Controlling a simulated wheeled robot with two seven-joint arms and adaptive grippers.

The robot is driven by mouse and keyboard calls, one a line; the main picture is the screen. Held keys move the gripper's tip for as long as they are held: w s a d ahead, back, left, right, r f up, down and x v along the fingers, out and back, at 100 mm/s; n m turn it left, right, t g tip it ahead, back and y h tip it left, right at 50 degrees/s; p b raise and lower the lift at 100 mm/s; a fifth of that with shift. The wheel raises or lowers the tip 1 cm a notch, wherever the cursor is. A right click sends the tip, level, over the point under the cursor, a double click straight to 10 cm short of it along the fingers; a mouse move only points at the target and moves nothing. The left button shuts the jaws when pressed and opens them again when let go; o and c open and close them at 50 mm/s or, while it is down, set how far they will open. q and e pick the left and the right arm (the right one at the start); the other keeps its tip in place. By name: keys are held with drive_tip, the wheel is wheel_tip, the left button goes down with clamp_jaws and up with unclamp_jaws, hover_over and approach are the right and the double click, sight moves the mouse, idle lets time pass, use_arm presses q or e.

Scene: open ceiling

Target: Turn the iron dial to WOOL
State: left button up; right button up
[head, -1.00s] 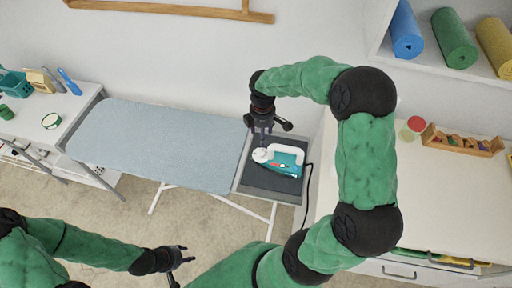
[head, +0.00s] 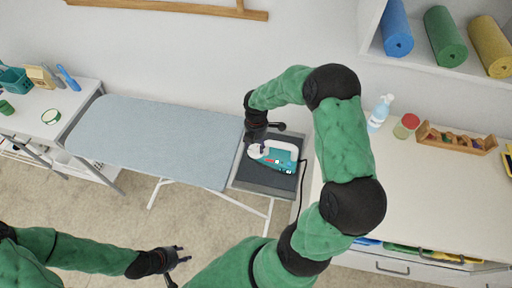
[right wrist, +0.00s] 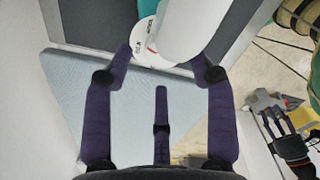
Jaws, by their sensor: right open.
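The teal and white iron (head: 284,163) rests on the dark pad at the right end of the ironing board. Its white round dial (head: 255,151) is at the left end of the iron. In the right wrist view the dial (right wrist: 146,36) shows a red mark, partly covered by the white handle (right wrist: 190,22); its lettering is unreadable. My right gripper (right wrist: 165,62) is open, its fingers spread at the dial and handle. In the head view the right gripper (head: 256,142) is just above the dial; contact is unclear. My left gripper (head: 180,262) is open and empty, low in front of the board.
The pale blue ironing board (head: 160,140) is clear. A black cord (head: 301,190) hangs right of the iron. A white cabinet (head: 420,200) at right bears a spray bottle (head: 379,112), a red-lidded jar (head: 407,125) and a wooden tray (head: 456,139).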

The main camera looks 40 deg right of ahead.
sight(256, 148)
drive_tip(key=shift+f, duration=1.5)
clamp_jaws()
drive_tip(key=shift+m, duration=0.3)
drive_tip(key=shift+m+b, duration=0.8)
drive_tip(key=shift+m, duration=1.8)
